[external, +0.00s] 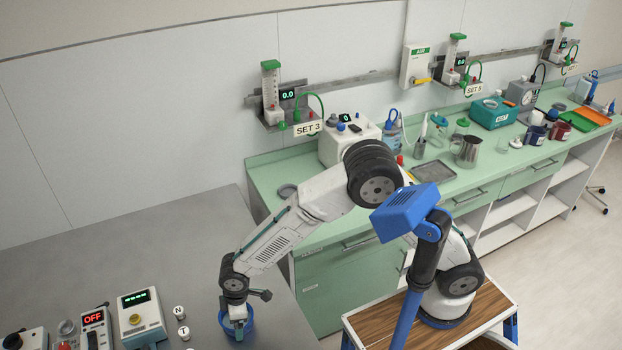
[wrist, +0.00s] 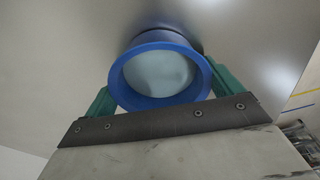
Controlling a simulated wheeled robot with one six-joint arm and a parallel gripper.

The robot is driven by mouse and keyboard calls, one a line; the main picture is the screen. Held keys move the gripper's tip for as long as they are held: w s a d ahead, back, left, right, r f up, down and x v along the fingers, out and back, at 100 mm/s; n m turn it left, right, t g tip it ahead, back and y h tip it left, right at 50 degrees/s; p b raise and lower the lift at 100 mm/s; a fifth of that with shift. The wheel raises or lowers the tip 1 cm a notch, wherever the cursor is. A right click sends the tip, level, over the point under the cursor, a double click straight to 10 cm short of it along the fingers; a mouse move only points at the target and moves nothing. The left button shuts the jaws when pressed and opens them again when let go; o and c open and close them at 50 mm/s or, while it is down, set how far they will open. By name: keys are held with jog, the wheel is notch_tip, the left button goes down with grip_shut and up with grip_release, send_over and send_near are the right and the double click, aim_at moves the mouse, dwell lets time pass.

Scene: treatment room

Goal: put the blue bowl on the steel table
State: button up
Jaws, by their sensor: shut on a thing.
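The blue bowl (external: 249,326) is at my gripper (external: 238,329), over the grey steel table (external: 190,240) in the external view. In the wrist view the blue bowl (wrist: 118,82) sits between the two green fingers of my gripper (wrist: 160,88), its round rim facing the camera and its inside pale and empty-looking. My gripper is shut on the bowl. A dark shadow lies right behind the bowl on the steel surface; whether the bowl touches the table I cannot tell.
Left of the bowl stand a box with a green display (external: 141,315), a device reading OFF (external: 95,325) and small white pieces marked N (external: 179,311) and T (external: 184,333). The green counter (external: 270,180) with equipment is behind. The table's back area is clear.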

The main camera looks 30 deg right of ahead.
jog(key=o, duration=0.8)
notch_tip(320, 180, up, 12)
jog(key=d, duration=0.1)
jog(key=w+d+r+m, duration=0.2)
jog(key=w+d+r, duration=0.2)
jog(key=d, duration=0.6)
jog(key=w+d+r+m, duration=0.3)
jog(key=d+r, duration=0.1)
jog(key=d, duration=0.6)
jog(key=w+d+r+m, duration=0.2)
jog(key=w+d+r, duration=0.2)
jog(key=d, duration=0.6)
jog(key=s+d+r+m+t, duration=0.1)
jog(key=s+d+m, duration=0.15)
jog(key=d, duration=0.55)
jog(key=s+d+r+m, duration=0.1)
jog(key=s+d+m, duration=0.15)
jog(key=d, duration=0.65)
jog(key=s+d+f+m+h, duration=0.1)
jog(key=s+d+f+m, duration=0.1)
jog(key=s+d, duration=0.7)
jog(key=shift+s+m, duration=0.2)
jog(key=shift+m, duration=0.7)
